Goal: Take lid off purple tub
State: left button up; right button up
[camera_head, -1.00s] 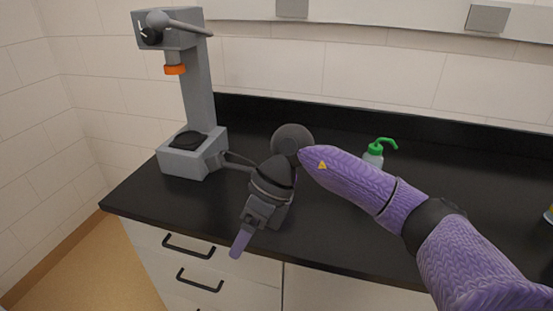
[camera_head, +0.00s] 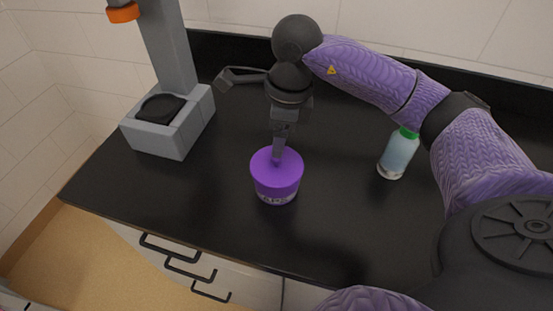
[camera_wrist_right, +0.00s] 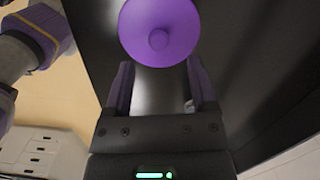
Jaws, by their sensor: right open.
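The purple tub (camera_head: 275,190) stands upright on the black counter, with its flat purple lid (camera_head: 264,168) on top and a label low on its side. My right gripper (camera_head: 278,157) is just above the middle of the lid and partly covers the lid's knob. In the right wrist view the round lid (camera_wrist_right: 135,25) and its small knob (camera_wrist_right: 158,40) lie ahead of the two spread fingers (camera_wrist_right: 160,75). Nothing is between the fingers. My left gripper is in neither view now.
A grey stand (camera_head: 172,130) with a black pad and an orange ring stands at the left. The counter around the tub is clear.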

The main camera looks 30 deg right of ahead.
aim_at(277, 162)
jog(key=f, duration=0.5)
jog(key=shift+a+f+b, duration=0.15)
jog(key=shift+a+b, duration=0.05)
jog(key=shift+b, duration=0.15)
grip_shut()
